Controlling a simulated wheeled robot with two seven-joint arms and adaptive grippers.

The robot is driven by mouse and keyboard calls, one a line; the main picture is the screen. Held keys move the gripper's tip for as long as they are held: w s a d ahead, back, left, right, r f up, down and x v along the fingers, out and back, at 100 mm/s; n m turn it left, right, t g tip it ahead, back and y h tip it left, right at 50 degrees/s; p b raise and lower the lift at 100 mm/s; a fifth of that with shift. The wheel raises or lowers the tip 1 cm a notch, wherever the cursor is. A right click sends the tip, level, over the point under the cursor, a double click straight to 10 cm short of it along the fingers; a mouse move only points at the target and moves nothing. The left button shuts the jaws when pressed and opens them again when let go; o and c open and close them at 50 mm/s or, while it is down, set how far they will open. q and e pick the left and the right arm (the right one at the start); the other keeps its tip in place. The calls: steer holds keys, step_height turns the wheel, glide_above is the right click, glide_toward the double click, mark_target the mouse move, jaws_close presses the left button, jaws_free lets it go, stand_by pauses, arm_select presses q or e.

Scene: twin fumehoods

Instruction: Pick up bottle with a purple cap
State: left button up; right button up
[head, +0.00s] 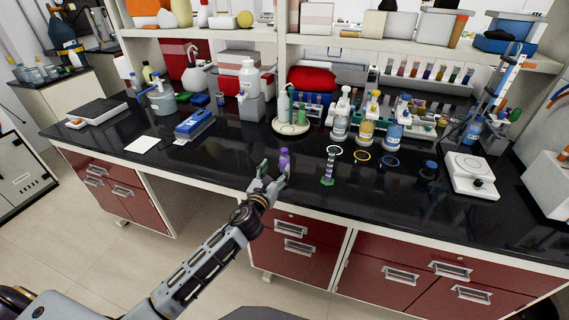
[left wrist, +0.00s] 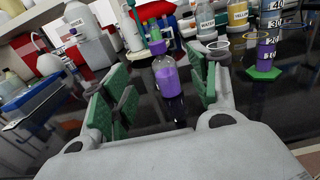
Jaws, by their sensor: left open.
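The bottle with a purple cap (head: 284,158) stands upright near the front edge of the black bench in the head view. In the left wrist view the bottle (left wrist: 166,76) has a clear body with purple contents and a purple cap. My left gripper (head: 270,178) is open in front of the bottle. In the left wrist view its green-padded fingers (left wrist: 160,95) lie on either side of the bottle's line, with gaps on both sides. I cannot tell how deep the bottle is between them. My right gripper is not in view.
A graduated cylinder (head: 328,166) with a green base stands just right of the bottle. A blue box (head: 194,125) is at left. The bench between that box and the bottle is mostly clear.

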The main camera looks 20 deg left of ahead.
mark_target(283, 154)
arm_select(q)
steer(key=shift+w+d, duration=0.1)
steer(key=shift+w, duration=2.55)
steer(key=shift+w+r+p, duration=0.25)
steer(key=shift+w+p, duration=0.1)
steer(key=shift+w, duration=2.25)
jaws_close()
